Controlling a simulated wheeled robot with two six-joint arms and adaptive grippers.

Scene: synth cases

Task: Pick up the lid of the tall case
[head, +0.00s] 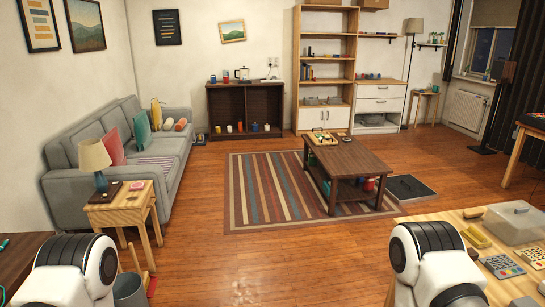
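A greyish, see-through box-like cover or case (514,222) stands on the light wooden table (415,228) at the right. I cannot tell whether it is the tall case or where its lid begins. A flat dark case or panel (410,188) lies on the floor behind that table. No other tall case can be made out. White rounded links of my two arms show at the bottom left and bottom right. Neither gripper is in view.
Small devices with coloured buttons (501,266) and a yellow tray (476,236) share the right table. A dark coffee table (355,160) stands on the striped rug (265,190). A grey sofa (80,185) and side table (130,212) are left. The middle floor is clear.

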